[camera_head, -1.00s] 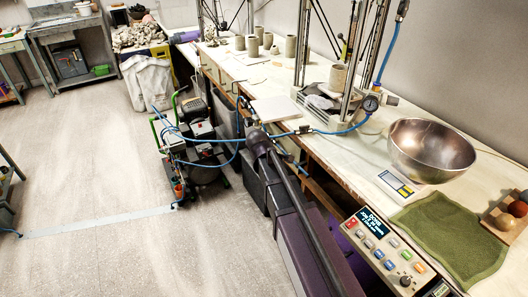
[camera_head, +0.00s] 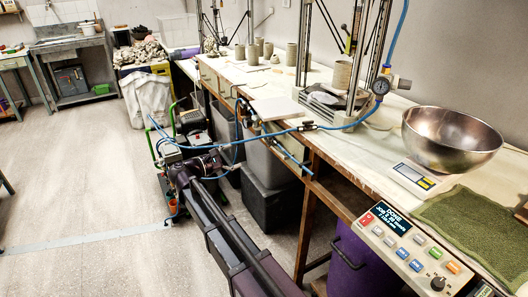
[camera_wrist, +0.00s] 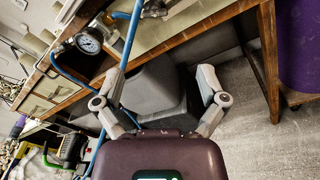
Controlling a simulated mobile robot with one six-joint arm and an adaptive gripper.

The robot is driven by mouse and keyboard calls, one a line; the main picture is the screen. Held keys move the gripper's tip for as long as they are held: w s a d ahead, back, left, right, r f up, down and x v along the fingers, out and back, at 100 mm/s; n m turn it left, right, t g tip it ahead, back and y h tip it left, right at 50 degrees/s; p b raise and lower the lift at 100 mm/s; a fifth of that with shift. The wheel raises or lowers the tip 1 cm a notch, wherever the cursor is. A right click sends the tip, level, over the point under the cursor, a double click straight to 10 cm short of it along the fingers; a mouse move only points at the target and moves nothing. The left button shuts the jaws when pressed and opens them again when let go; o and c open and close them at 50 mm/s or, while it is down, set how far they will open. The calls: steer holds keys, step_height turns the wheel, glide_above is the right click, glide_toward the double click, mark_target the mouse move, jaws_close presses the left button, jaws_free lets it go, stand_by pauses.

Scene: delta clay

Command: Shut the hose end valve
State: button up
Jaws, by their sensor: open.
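A blue hose (camera_head: 270,133) runs from the compressor (camera_head: 170,150) up to the bench. A dark in-line fitting (camera_head: 308,126) sits on this hose at the bench edge, and a pressure gauge (camera_head: 381,86) is on a fitting farther right. I cannot tell which fitting is the hose end valve or how its handle stands. A gauge (camera_wrist: 89,41) and the blue hose (camera_wrist: 130,45) show left of my gripper in the wrist view. My gripper (camera_wrist: 161,75) is open and empty, its fingers spread over a grey bin. In the head view my arm's end overlaps the compressor; its fingertips are unclear.
The wooden bench (camera_head: 285,80) has a leg and front edge near my arm. Dark grey bins (camera_head: 268,175) and a purple bin (camera_head: 350,262) stand under it. A control box (camera_head: 415,250), green mat (camera_head: 475,222) and steel bowl (camera_head: 452,140) are at right. Floor at left is clear.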

mark_target(266, 142)
steer(key=shift+s+a+r+h, duration=0.2)
steer(key=shift+a+h, duration=0.1)
steer(key=shift+a, duration=0.15)
steer(key=shift+w+d, duration=0.1)
steer(key=shift+x, duration=6.8)
steer(key=c, duration=1.2)
